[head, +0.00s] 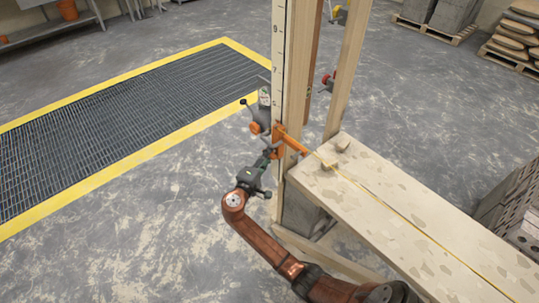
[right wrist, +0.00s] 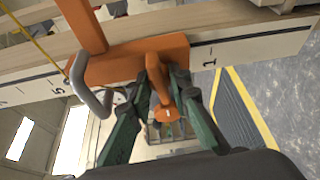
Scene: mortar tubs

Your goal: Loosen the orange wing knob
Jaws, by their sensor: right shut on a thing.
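The orange wing knob (right wrist: 163,98) shows in the right wrist view, in front of an orange bracket (right wrist: 120,62) on the pale post with a number scale. The fingers of my right gripper (right wrist: 165,82) stand on both sides of the knob and are shut on it. In the head view my right gripper (head: 271,152) reaches the orange bracket (head: 280,134) low on the post (head: 278,60); the knob cannot be made out there. My left gripper is not in view.
A plank table (head: 400,215) with a taut yellow line stands at the right. A yellow-edged floor grate (head: 130,120) lies at the left.

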